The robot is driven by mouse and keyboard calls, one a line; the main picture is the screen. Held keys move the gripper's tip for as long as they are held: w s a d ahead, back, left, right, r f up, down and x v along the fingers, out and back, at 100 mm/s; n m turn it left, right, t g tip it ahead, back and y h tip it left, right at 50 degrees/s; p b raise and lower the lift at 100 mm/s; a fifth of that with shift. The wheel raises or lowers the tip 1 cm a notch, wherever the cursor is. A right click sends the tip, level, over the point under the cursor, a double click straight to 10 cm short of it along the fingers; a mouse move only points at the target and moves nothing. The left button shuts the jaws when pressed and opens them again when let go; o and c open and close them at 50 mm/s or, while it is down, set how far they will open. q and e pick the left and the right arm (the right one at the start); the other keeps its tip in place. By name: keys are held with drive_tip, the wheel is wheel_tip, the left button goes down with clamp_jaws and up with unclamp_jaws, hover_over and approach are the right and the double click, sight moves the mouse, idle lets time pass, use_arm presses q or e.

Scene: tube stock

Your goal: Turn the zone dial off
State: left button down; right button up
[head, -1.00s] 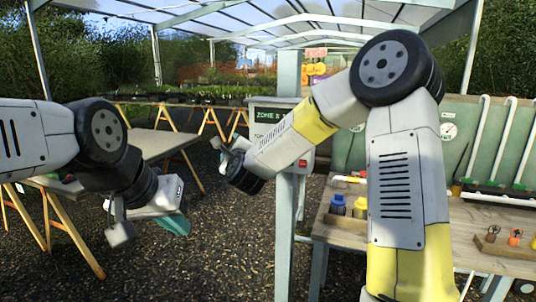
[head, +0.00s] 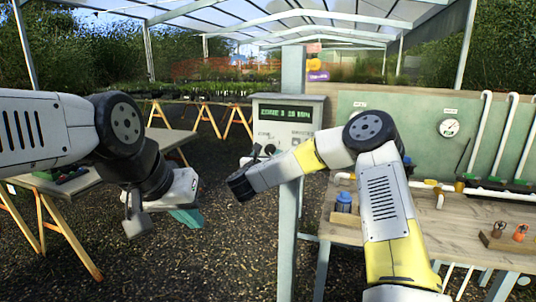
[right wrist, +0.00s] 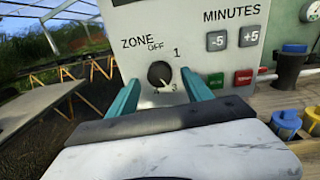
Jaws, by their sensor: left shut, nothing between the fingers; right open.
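The zone dial (right wrist: 159,74) is a dark round knob on a pale control box (head: 318,102), with OFF, 1 and 3 marked around it. Its light mark seems to point to the lower right, towards 3. My right gripper (right wrist: 160,78) is open, with one teal finger on each side of the dial. I cannot tell whether the fingers touch it. In the head view the right hand is in front of the box and partly hides its lower face. My left gripper (head: 187,217) is shut and empty, low over the gravel, away from the box.
The box's lit display (head: 286,115) shows a zone and minutes. Grey -5 and +5 buttons (right wrist: 232,38), a green button (right wrist: 216,80) and a red button (right wrist: 243,77) are right of the dial. A wooden bench (head: 465,235) is at right.

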drive_tip(key=shift+w+d, duration=0.15)
drive_tip(key=shift+w, duration=0.4)
drive_tip(key=shift+c, duration=0.2)
clamp_jaws()
